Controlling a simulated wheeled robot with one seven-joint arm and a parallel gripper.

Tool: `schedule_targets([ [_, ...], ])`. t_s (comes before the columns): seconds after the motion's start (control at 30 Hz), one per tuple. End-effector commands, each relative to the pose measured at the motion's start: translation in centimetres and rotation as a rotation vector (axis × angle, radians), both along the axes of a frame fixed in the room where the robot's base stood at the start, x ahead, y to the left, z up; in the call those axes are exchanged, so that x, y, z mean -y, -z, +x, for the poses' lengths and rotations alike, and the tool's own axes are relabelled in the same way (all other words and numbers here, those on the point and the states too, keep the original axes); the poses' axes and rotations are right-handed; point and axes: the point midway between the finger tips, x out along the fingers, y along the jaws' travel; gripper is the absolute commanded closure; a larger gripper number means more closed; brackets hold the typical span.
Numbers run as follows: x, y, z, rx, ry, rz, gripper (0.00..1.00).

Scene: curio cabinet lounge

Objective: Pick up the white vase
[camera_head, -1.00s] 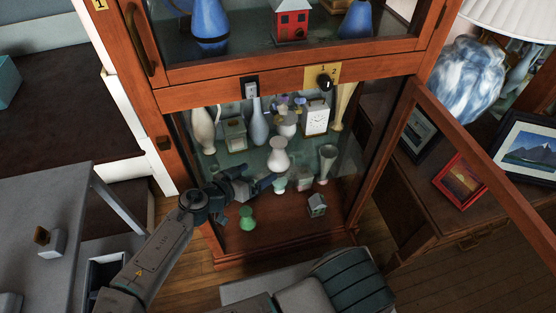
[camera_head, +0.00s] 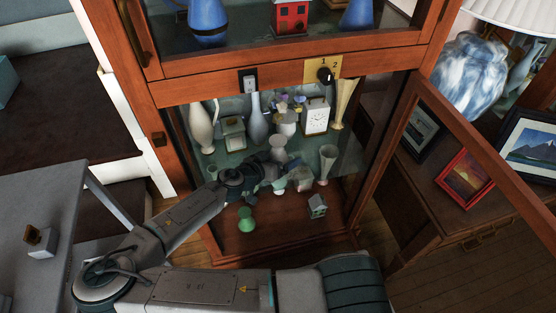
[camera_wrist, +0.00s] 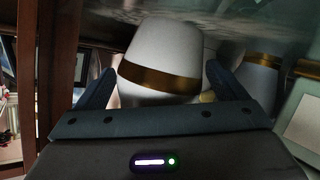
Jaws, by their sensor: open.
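The white vase (camera_head: 278,143) stands on the lower shelf of the cabinet. In the wrist view, a white rounded body with a gold band (camera_wrist: 165,45), apparently this vase, fills the space between my fingers. My gripper (camera_wrist: 157,75) is open, with one finger on each side of it. I cannot tell whether the fingers touch it.
Close around are a tall white vase (camera_head: 201,130), a grey-blue vase (camera_head: 257,125), a white clock (camera_head: 316,117) and a clear glass vase (camera_head: 327,160). A green piece (camera_head: 246,219) and a small house (camera_head: 317,205) stand below. The glass door (camera_head: 480,150) hangs open at right.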

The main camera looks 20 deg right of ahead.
Motion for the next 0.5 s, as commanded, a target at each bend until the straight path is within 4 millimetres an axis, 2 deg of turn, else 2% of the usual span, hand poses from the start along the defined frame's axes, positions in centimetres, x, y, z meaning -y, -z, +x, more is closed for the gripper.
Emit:
schedule_targets([
  [0.33,0.56,0.23,0.41,0.000,-0.001,0.000,0.08],
  [0.5,0.56,0.22,0.40,0.000,-0.001,0.000,0.56],
])
